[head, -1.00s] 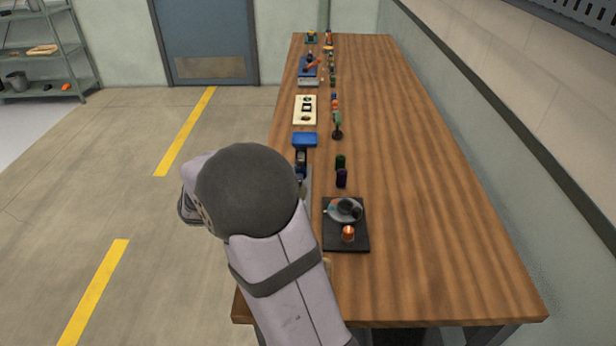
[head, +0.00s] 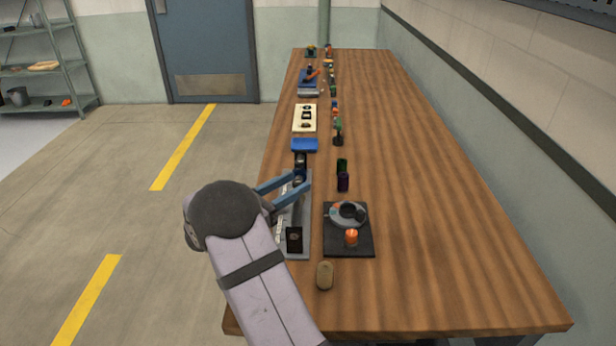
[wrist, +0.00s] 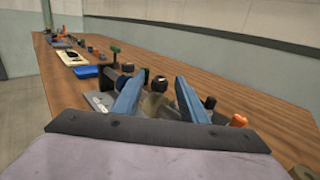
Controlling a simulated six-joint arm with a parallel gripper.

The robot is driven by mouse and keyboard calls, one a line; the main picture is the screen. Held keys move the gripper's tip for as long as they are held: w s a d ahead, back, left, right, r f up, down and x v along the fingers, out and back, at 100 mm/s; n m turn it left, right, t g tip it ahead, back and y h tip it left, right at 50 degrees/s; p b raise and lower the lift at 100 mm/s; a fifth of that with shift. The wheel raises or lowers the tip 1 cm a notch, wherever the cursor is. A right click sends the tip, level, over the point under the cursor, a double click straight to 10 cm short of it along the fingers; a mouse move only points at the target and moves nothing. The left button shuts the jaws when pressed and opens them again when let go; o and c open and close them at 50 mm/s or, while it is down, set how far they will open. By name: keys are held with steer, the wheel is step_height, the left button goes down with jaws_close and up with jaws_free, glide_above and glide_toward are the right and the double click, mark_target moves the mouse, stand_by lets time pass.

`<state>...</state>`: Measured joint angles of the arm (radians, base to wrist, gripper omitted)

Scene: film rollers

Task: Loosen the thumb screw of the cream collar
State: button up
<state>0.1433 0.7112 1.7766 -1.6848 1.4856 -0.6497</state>
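I cannot make out the cream collar or its thumb screw for certain in either view. My gripper (head: 302,181) has two blue fingers spread apart over the far part of a grey base plate (head: 304,238), at the table's left edge. A small dark part with a pale face (head: 299,181) shows between the fingertips; I cannot tell whether they touch it. In the wrist view the open fingers (wrist: 160,82) stand either side of a dark knob (wrist: 158,84) and a blurred brownish round part (wrist: 153,105). A black block (head: 294,239) stands on the plate's near end.
A black tray (head: 348,246) to the right holds a grey dish (head: 346,217) and an orange piece (head: 351,237). A tan piece (head: 325,275) lies nearer. The table's right side is clear.

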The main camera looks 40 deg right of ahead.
steer(key=shift+d+p, duration=0.35)
steer(key=shift+d, duration=2.55)
jaws_close()
